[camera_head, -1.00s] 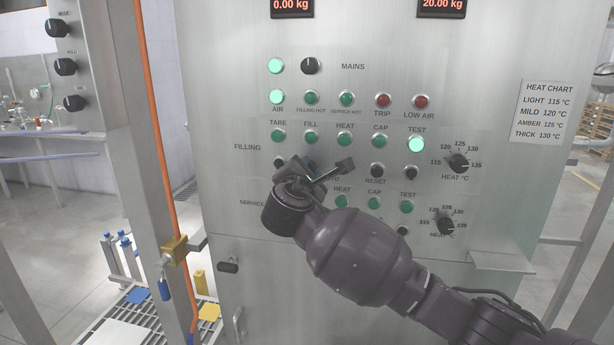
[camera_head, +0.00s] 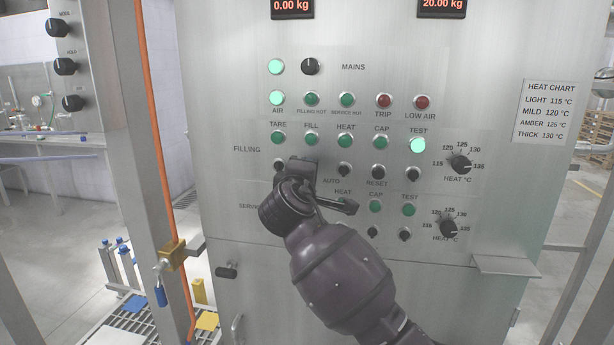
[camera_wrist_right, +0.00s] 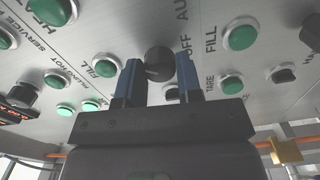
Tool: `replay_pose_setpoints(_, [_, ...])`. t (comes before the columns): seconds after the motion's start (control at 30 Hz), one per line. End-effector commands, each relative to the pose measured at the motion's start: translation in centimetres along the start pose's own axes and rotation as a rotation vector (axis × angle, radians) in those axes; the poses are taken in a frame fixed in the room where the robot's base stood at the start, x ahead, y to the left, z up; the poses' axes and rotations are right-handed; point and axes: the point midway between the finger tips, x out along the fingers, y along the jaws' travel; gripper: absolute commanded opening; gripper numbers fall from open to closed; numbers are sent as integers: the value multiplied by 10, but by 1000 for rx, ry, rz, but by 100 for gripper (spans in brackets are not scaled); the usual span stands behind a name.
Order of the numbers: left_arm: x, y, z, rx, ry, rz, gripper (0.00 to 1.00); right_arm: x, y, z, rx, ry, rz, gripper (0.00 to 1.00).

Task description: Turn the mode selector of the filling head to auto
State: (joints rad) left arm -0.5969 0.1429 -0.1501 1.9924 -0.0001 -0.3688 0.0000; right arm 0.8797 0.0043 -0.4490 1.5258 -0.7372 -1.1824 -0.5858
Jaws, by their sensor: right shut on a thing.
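The mode selector is a black round knob (camera_wrist_right: 159,65) on the filling head's panel, in the FILLING row below the FILL lamp (camera_head: 311,139). In the head view my right gripper (camera_head: 301,172) covers it; the AUTO label (camera_head: 331,181) shows just to its right. In the right wrist view the knob sits between the two blue-sided fingers, and the gripper is shut on it. OFF and part of AUTO are printed beside it there. I cannot tell which way its pointer faces. My left gripper is not in view.
Neighbouring selectors stand close in the row, such as the black knob (camera_head: 344,169) under HEAT and the RESET knob (camera_head: 378,171). Heat dials (camera_head: 459,164) are at the right. An orange hose (camera_head: 155,120) runs down a post at the left. A small shelf (camera_head: 507,264) juts out at the lower right.

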Motion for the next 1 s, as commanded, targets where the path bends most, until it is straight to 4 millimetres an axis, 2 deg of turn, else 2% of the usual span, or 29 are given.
replay_pose_setpoints(0.3, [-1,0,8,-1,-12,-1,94,0,0,0,84,-1,-1,9])
replay_pose_setpoints(0.73, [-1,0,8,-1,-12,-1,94,0,0,0,92,0,0,9])
replay_pose_setpoints(0.77, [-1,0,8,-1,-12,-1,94,0,0,0,92,0,0,34])
replay_pose_setpoints(0.8, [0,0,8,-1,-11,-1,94,0,0,0,92,0,0,40])
replay_pose_setpoints(0.9, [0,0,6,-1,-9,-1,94,0,0,0,92,0,0,56])
replay_pose_setpoints(1.0, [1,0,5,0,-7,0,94,0,0,0,91,0,0,58])
